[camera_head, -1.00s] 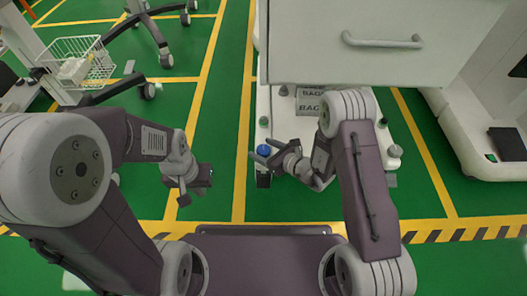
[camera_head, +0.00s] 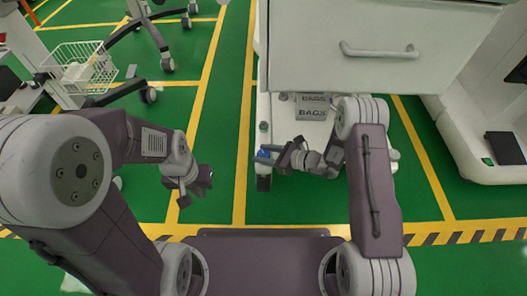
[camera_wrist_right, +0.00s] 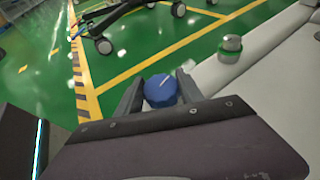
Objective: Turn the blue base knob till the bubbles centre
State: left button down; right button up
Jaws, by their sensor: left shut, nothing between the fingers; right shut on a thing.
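The blue base knob (camera_wrist_right: 161,91) has a white line on its top and sits between the two fingers of my right gripper (camera_wrist_right: 158,93) in the right wrist view. The fingers are shut on it from both sides. In the head view a small part of the blue knob (camera_head: 263,154) shows at the cart base's left edge, mostly hidden by my right gripper (camera_head: 270,156). My left gripper (camera_head: 188,196) is shut and empty over the green floor, well to the left of the cart. I cannot make out any bubbles.
The white cart (camera_head: 320,70) with a drawer handle stands above the base. A box marked BAGS (camera_head: 312,107) sits on the base. A green-topped knob (camera_wrist_right: 231,46) stands farther along the base. A wire basket trolley (camera_head: 78,65) is at left.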

jog(key=shift+w+n+g+y, duration=0.1)
jog(key=shift+n+g+y, duration=0.2)
jog(key=shift+n+g, duration=0.65)
jog(key=shift+f+n+g, duration=0.1)
jog(key=shift+n+g, duration=0.75)
jog(key=shift+g, duration=0.3)
jog(key=n+g+b, duration=0.1)
jog(key=n+g, duration=0.2)
jog(key=shift+f+g, duration=0.1)
jog(key=shift+g, duration=0.3)
jog(key=shift+n+g+b, duration=0.65)
jog(key=shift+n+g, duration=0.85)
jog(key=shift+s+r+g, duration=0.2)
jog(key=shift+g, duration=0.1)
jog(key=o, duration=1.4)
jog(key=shift+r, duration=0.1)
